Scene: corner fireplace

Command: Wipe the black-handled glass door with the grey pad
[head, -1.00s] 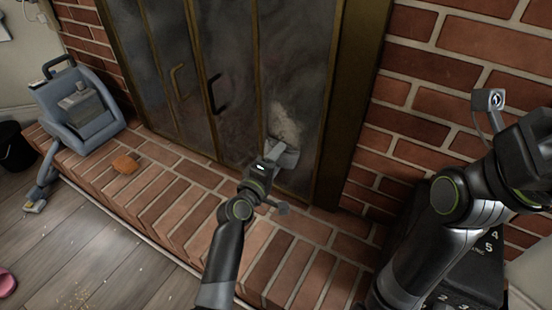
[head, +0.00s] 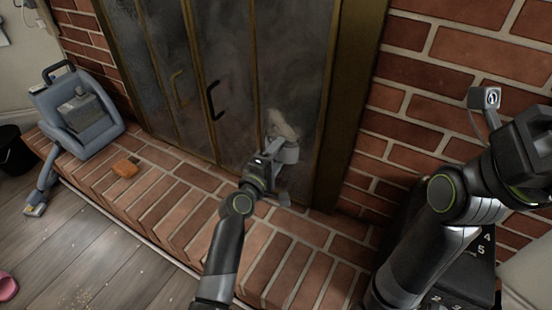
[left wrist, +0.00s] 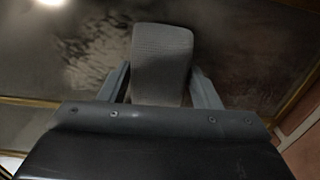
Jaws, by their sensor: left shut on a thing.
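The black-handled glass door (head: 230,65) stands in a brass frame above the brick hearth, sooty and hazy. Its black handle (head: 214,100) is at the door's left part. My left gripper (head: 281,150) is at the lower right of the door, shut on the grey pad. The grey pad (left wrist: 161,60) shows between the two fingers in the left wrist view, in front of the glass. Whether it touches the glass I cannot tell. A pale smudge (head: 283,125) is on the glass just above the gripper. My right arm is at the right; its fingers are not in view.
A brass-handled door panel (head: 165,60) adjoins on the left. A brick wall (head: 450,60) is at the right.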

